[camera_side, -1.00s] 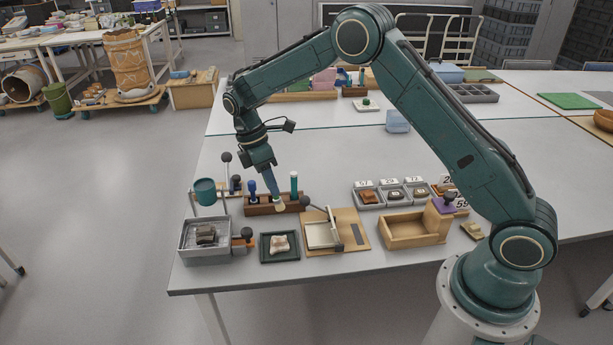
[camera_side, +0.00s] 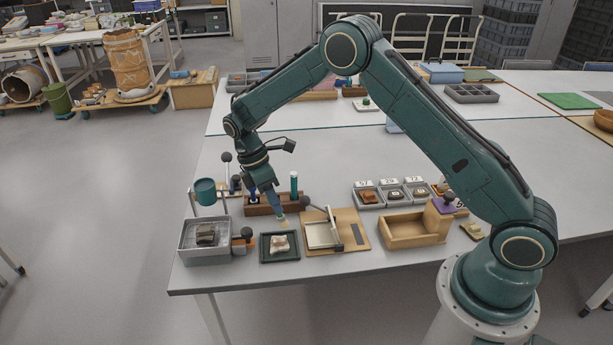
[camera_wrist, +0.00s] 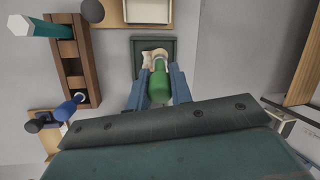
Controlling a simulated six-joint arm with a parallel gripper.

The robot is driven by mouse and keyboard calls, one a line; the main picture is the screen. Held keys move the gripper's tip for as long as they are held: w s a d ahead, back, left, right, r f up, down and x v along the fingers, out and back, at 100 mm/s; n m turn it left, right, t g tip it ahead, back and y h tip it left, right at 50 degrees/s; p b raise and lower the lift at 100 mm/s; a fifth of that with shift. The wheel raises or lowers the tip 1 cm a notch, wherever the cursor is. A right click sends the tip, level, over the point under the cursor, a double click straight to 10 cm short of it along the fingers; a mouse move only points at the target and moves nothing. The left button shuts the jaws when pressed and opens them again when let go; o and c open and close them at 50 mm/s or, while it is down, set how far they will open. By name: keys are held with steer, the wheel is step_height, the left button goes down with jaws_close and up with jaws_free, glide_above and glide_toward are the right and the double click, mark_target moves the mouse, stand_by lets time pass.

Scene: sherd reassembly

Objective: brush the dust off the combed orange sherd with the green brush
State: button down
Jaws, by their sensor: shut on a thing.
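My gripper (camera_side: 276,205) points down and is shut on the green brush (camera_wrist: 160,86); in the wrist view the green handle sits between the two blue fingers. The brush's pale bristle end (camera_side: 286,223) is at the back right edge of a dark tray. A pale, cream sherd (camera_side: 280,245) lies in this tray (camera_side: 264,259); neither combing nor clear orange can be made out on it. In the wrist view the brush partly hides the sherd (camera_wrist: 147,57), and the tips overlap it. I cannot tell whether the bristles touch it.
A wooden rack (camera_side: 262,210) behind the tray holds a blue-handled tool (camera_wrist: 68,108) and a teal-handled one (camera_side: 294,184). A grey basin (camera_side: 205,258) with a dark sherd stands left. A wooden board (camera_side: 352,243) with a lever and an open wooden box (camera_side: 395,241) stand right.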

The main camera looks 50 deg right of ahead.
steer(key=shift+f, duration=1.4)
steer(key=shift+f, duration=0.8)
steer(key=shift+w+a, duration=1.3)
steer(key=shift+s+d+r, duration=0.1)
steer(key=shift+s+d, duration=1.2)
steer(key=shift+w+a, duration=0.1)
steer(key=shift+w+a, duration=1.2)
